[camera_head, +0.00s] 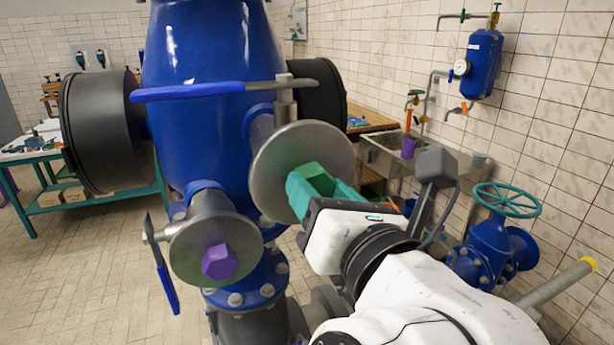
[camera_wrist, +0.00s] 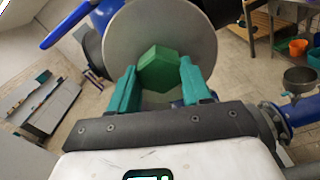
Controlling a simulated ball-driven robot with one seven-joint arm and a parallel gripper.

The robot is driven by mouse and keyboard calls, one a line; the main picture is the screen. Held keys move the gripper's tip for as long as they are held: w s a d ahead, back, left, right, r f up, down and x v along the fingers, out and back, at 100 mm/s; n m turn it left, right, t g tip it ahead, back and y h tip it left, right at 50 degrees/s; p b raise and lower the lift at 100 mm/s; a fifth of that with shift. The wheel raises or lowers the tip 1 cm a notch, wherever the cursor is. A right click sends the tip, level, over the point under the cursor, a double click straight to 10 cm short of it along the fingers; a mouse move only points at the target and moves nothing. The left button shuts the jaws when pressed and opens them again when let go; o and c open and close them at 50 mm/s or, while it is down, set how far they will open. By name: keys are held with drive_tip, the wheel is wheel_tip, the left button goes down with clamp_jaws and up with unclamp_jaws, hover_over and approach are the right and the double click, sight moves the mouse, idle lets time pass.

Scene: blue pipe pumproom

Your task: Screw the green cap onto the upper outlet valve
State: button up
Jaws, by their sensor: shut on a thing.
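The green cap (camera_head: 314,178) is a hexagonal piece at the round grey flange of the upper outlet valve (camera_head: 275,165), on the blue tank. My gripper (camera_head: 318,192) has teal fingers and is shut on the green cap in front of that flange. In the wrist view the green cap (camera_wrist: 159,70) sits between my two fingertips (camera_wrist: 158,82), with the grey flange (camera_wrist: 195,28) behind it. I cannot tell whether the cap touches the flange or how far it is on. The valve's blue lever (camera_head: 187,91) points left. The cap's far side is hidden.
The lower outlet valve (camera_head: 190,255) has a purple hexagonal cap (camera_head: 219,261) and a blue lever (camera_head: 161,265). A blue valve with a teal handwheel (camera_head: 507,200) stands at the right. A sink (camera_head: 385,160) and a teal table (camera_head: 95,205) are behind. Tiled floor is open at the left.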

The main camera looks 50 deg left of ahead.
drive_tip(key=o, duration=1.1)
drive_tip(key=v, duration=0.5)
